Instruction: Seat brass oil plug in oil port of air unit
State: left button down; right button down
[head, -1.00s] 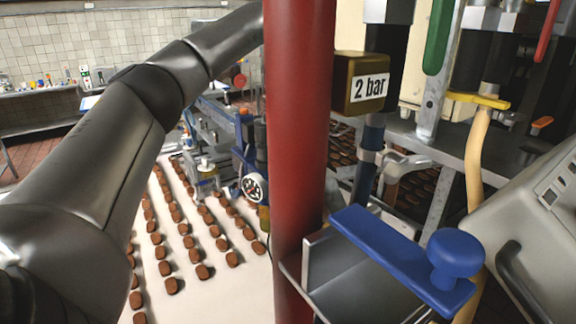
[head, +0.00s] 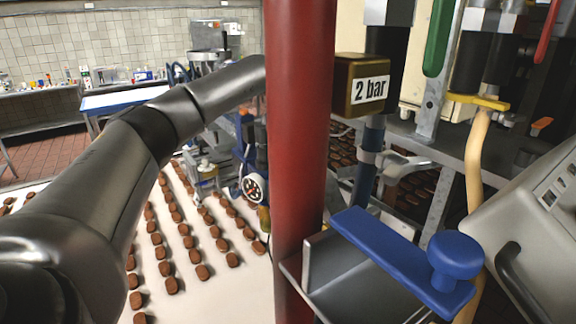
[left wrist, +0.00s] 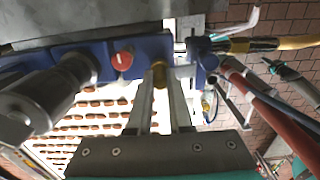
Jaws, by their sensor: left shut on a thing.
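My left gripper (left wrist: 160,82) shows in the left wrist view, its two grey fingers shut on the small brass oil plug (left wrist: 159,75). The plug is at the blue air unit (left wrist: 97,50), which carries a red knob (left wrist: 122,60). The oil port is not clearly visible; I cannot tell whether the plug touches it or is in it. In the head view the blue air unit (head: 245,135) with a round gauge (head: 253,187) is partly behind the red column. My left arm reaches behind that column, which hides the gripper. My right gripper is not in view.
A thick red column (head: 298,150) stands close in front. A brass "2 bar" box (head: 360,84), a blue-handled plate (head: 405,260) and a grey panel (head: 535,220) crowd the right. A conveyor (head: 235,290) with rows of brown biscuits lies below. Hoses (left wrist: 285,110) run at the right.

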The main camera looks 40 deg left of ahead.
pick_arm(q)
jog(key=shift+f, duration=0.1)
jog(key=c, duration=0.8)
grip_release()
jog(key=shift+c, duration=0.2)
notch_tip(320, 180, up, 12)
